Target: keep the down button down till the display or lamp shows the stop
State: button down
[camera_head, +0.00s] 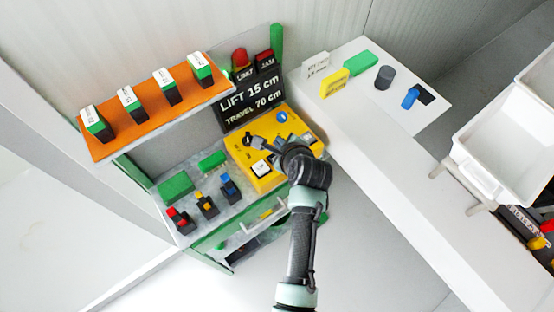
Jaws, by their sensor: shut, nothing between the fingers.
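A yellow control box (239,153) sits on the bench at the right end, with light and dark buttons and a blue round knob (282,117). My gripper (264,147) is shut and reaches over the box from the right, near its buttons. The wrist hides part of the box. Which button is the down button, and whether my fingertips touch it, I cannot tell. A black display (250,98) behind the box reads "LIFT 15 cm" and "TRAVEL 70 cm". Above it are a red lamp (240,56) and small labels reading "LIMIT" and "JAM".
An orange shelf (150,122) with several green-topped black blocks hangs at the left. Small coloured blocks (207,205) and green pieces lie on the bench. A white counter (400,160) at right carries a yellow tag and a grey cylinder. White bins (500,140) stand far right.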

jog(key=shift+f+b, duration=1.4)
jog(key=shift+f, duration=0.95)
jog(key=shift+f, duration=0.4)
jog(key=shift+f+b, duration=0.4)
jog(key=shift+f, duration=0.2)
dwell(1.8)
dwell(1.6)
jog(key=shift+r+p, duration=1)
jog(key=shift+p, duration=0.05)
notch_tip(320, 180, up, 5)
jog(key=p, duration=0.5)
